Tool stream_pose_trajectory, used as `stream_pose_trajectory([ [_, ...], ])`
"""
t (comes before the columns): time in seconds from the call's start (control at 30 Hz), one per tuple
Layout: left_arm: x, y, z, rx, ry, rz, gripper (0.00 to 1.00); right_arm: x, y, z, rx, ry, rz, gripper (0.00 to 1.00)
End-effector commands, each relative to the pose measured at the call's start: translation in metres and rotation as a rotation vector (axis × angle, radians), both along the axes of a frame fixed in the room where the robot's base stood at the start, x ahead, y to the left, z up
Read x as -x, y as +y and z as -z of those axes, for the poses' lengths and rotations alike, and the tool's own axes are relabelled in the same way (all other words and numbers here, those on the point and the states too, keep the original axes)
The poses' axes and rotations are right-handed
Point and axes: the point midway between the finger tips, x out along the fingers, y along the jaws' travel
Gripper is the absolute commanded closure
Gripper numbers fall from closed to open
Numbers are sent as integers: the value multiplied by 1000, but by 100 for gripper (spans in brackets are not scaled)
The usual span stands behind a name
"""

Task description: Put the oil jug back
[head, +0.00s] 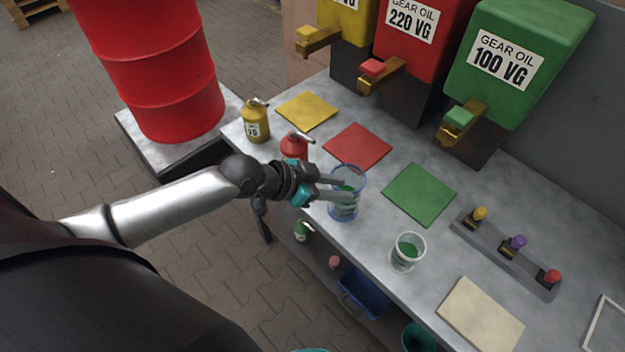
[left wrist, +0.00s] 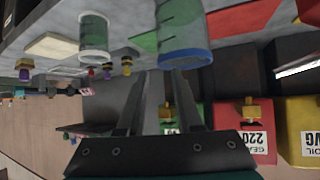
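A clear jug with a blue rim and green oil in it (head: 347,207) stands upright near the front edge of the bench. It also shows in the left wrist view (left wrist: 183,30), which is upside down. My left gripper (head: 350,188) is at this jug, its two fingers apart and overlapping the jug's upper part in the head view. In the left wrist view the fingertips (left wrist: 165,75) end close to the blue rim. I cannot tell whether they touch it. My right gripper is not in view.
A clear beaker with green liquid (head: 407,252) stands to the right. Yellow (head: 307,110), red (head: 357,145) and green (head: 419,194) mats lie before the gear oil tanks (head: 505,60). A yellow can (head: 256,122) and red can (head: 294,146) stand left. A cream pad (head: 481,315) lies right.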

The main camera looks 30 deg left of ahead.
Motion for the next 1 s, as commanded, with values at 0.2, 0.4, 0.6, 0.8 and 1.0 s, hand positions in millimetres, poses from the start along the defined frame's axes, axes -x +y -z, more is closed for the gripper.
stream_pose_trajectory([
  [0.2,25,23,-23,-5,2,0,65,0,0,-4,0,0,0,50],
  [0.4,41,37,-39,-4,2,0,65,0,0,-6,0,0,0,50],
  [0.6,48,44,-47,0,1,1,65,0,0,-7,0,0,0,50],
  [0.8,50,45,-50,2,-1,0,65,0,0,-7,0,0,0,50],
  [1.0,47,49,-45,-3,0,-16,65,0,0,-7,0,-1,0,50],
])
